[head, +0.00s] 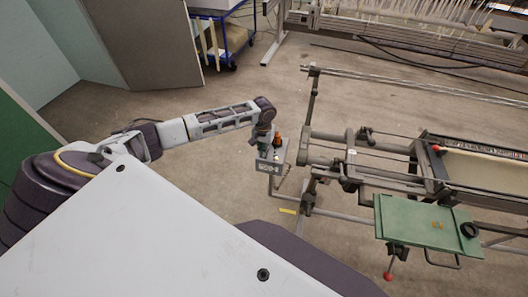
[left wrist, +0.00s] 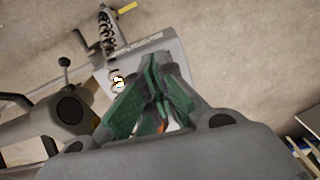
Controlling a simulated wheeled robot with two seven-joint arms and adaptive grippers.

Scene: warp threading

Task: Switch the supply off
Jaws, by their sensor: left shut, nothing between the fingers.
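A small grey control box (head: 268,167) stands on a post at the left end of the loom, with an orange-topped part (head: 277,139) on it. My left gripper (head: 263,146) is at the top of this box, just left of the orange part. In the left wrist view its green fingers (left wrist: 158,66) are shut with nothing held, in front of the pale box face (left wrist: 172,43). A bit of orange shows between the finger links. The fingers hide much of the box, and I cannot make out the switch or its position.
The loom frame (head: 335,134) lies just right of the box, with a green tray (head: 425,222) and red-knobbed levers nearby. A dark coiled cord (left wrist: 107,27) runs beside the box. Concrete floor left of the box is clear. A blue cart (head: 222,32) stands at the back.

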